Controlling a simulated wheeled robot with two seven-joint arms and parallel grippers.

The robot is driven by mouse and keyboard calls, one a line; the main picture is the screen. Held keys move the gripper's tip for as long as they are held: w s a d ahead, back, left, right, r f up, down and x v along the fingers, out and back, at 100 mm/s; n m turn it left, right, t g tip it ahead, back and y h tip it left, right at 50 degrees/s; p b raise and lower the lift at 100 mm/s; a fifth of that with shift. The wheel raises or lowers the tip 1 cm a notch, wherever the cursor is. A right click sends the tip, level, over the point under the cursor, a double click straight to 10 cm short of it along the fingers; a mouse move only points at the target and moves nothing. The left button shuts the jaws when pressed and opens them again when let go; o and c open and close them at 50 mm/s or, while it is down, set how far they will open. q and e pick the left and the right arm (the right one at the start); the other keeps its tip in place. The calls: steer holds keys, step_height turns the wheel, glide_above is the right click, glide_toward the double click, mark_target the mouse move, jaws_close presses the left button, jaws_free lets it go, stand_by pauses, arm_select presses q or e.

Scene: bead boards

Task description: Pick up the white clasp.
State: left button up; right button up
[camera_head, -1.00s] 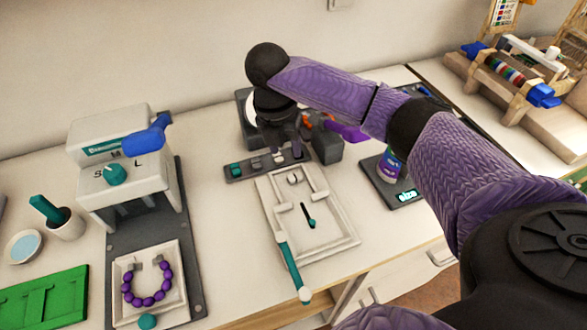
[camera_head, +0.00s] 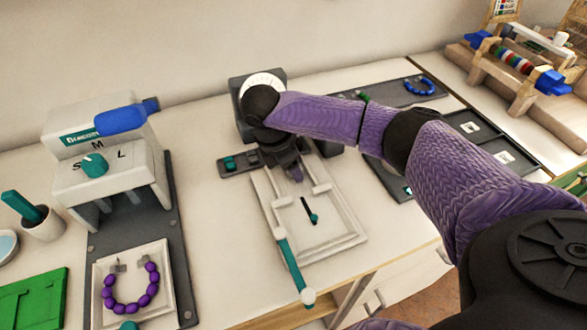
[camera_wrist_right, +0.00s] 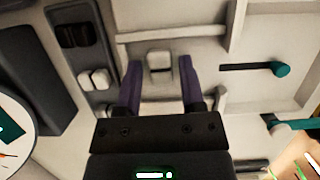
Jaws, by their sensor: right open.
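A white clasp (camera_wrist_right: 159,60) lies at the end of the white tray (camera_head: 340,240), seen in the right wrist view. My right gripper (camera_wrist_right: 159,72) is open over it. One finger is on each side of the clasp, with a gap to both; how high the fingertips are above it I cannot tell. In the head view the right gripper (camera_head: 297,172) is above the far end of the tray and hides the clasp. Another pale clasp (camera_wrist_right: 95,79) sits in the dark holder strip beside the tray. My left gripper is not in view.
The dark strip (camera_head: 222,168) also holds a dark clasp (camera_wrist_right: 75,36). A teal-handled lever (camera_head: 288,262) runs along the tray's left side. A grey-white press (camera_head: 110,165) and a purple bead bracelet (camera_head: 130,304) stand left. Bare table lies between the press and the tray.

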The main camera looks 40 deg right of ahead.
steer(key=shift+r, duration=0.15)
jaws_close()
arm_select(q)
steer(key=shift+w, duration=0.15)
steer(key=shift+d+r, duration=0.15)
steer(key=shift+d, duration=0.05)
